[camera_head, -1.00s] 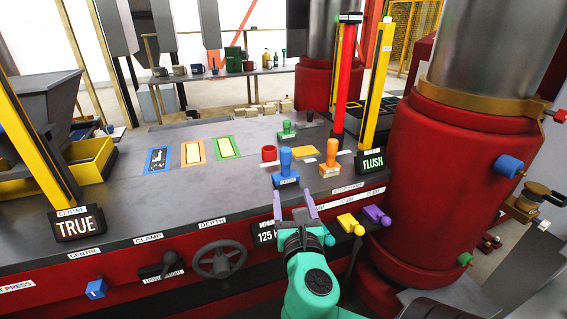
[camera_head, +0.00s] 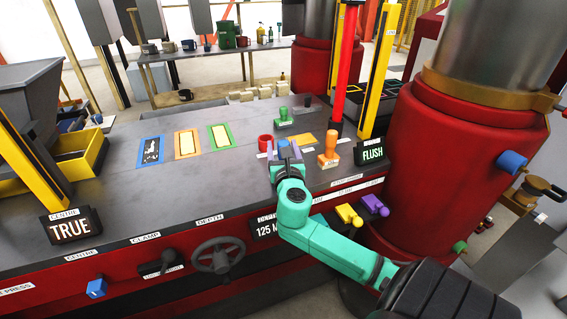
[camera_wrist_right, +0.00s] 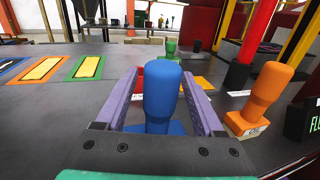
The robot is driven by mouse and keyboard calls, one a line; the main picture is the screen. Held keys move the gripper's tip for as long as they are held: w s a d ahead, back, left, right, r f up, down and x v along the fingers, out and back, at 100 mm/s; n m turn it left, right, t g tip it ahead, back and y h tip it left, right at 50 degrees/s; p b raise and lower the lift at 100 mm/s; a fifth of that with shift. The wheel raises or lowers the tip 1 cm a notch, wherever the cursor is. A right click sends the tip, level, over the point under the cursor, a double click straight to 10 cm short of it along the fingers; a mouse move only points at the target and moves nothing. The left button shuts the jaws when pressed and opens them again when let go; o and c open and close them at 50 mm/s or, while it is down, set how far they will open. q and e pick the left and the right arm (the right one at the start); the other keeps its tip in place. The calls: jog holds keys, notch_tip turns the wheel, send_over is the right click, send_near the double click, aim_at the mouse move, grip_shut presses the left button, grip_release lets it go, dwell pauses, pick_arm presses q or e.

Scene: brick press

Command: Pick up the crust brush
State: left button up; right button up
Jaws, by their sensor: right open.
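Three upright tools with knobbed handles stand on the grey press top: a blue one (camera_wrist_right: 163,95), an orange one (camera_head: 330,148) and a green one (camera_head: 283,116). The orange tool (camera_wrist_right: 265,95) stands just right of the right finger. My left gripper is not in view.
A red post (camera_head: 345,85) and a yellow post (camera_head: 380,75) rise behind the orange tool. Blue, orange and green framed panels (camera_head: 187,143) lie to the left. A large red cylinder (camera_head: 455,165) is at right.

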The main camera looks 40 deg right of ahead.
jog(key=shift+w+f, duration=0.1)
jog(key=shift+w, duration=0.05)
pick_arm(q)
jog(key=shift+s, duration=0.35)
pick_arm(e)
grip_shut()
notch_tip(320, 180, up, 20)
jog(key=p, duration=0.2)
jog(key=c, duration=0.9)
grip_release()
grip_shut()
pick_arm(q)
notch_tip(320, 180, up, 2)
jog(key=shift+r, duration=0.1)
